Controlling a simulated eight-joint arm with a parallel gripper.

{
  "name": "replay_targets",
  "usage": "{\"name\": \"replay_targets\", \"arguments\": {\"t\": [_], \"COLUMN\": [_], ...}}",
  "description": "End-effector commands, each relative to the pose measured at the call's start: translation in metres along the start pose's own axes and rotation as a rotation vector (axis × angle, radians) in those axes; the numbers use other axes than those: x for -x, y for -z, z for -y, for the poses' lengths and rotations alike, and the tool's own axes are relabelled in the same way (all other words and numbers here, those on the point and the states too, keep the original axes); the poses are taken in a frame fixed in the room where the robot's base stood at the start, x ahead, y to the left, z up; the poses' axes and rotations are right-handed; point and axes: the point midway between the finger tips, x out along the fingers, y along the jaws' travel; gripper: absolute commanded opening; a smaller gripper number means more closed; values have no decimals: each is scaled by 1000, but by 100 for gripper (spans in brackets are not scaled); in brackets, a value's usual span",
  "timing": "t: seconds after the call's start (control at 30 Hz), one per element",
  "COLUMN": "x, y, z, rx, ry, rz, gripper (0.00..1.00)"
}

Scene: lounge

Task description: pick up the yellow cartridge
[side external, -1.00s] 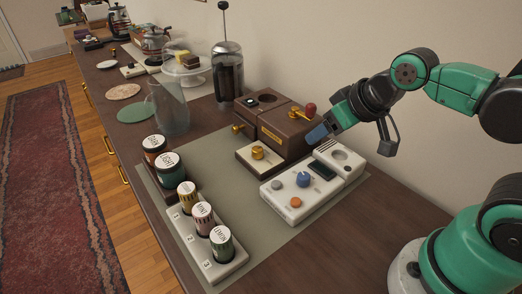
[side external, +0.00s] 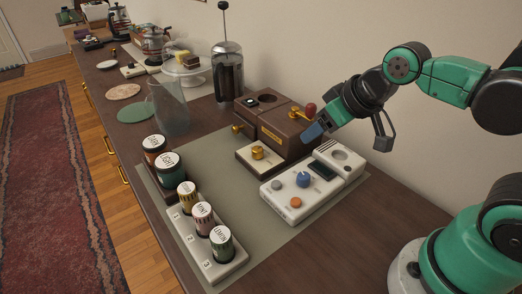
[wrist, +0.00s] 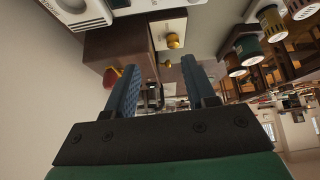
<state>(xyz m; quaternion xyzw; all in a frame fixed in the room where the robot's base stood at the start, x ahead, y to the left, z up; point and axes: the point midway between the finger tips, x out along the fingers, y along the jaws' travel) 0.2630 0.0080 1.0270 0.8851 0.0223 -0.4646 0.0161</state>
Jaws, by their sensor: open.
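The yellow cartridge (side external: 187,193) stands upright in slot 1 of the white numbered rack (side external: 219,272) in the side external view. It also shows near the top right of the wrist view (wrist: 272,20). A pink cartridge (side external: 203,217) and a green cartridge (side external: 221,242) stand in the same rack. My gripper (side external: 317,131) is open and empty, in the air by the brown machine and well to the right of the yellow cartridge. Its two blue fingers (wrist: 161,68) are apart in the wrist view. One finger is hard to make out from the side.
The brown machine (side external: 289,133) with a red knob and the white control box (side external: 313,184) stand near my gripper. Two larger canisters, DARK (side external: 154,150) and LIGHT (side external: 172,168), stand behind the rack. The grey-green mat (side external: 225,170) has bare room between rack and box.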

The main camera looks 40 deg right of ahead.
Motion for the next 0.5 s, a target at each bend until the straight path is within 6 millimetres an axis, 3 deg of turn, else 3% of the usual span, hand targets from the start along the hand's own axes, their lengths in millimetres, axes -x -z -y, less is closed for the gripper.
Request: {"name": "replay_targets", "arguments": {"t": [0.17,0.3,0.5], "x": [-12,-33,-70], "y": [30,50,61], "z": [34,73,134], "rx": [201,409,693], "ry": [103,214,373], "rz": [61,112,163], "gripper": [49,49,49]}}
